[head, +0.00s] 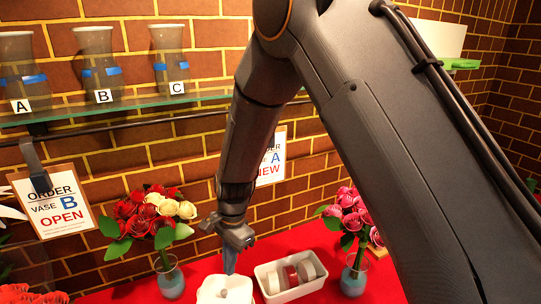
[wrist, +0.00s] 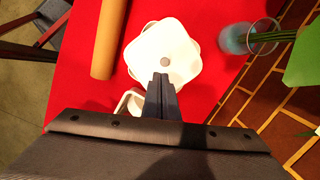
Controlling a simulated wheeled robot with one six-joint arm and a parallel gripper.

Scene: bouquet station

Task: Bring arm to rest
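My gripper (head: 230,265) points down over the red table (head: 125,293), just above a white squarish dish or lid (head: 211,288) with a small grey round spot at its centre. In the wrist view my gripper's two dark fingers (wrist: 161,80) are together, with nothing visible between them. The white dish (wrist: 150,42) lies just beyond the fingertips there. I cannot tell whether the tips touch it. My arm reaches down from the top of the head view and hides part of the wall and table.
Bouquets stand in vases on both sides, red and cream roses (head: 155,212) left, pink (head: 350,215) right. A white tray with rolls (head: 290,297) sits close right of my gripper. A glass shelf (head: 135,103) holds vases A, B and C. A tan roll (wrist: 108,40) lies beside the dish.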

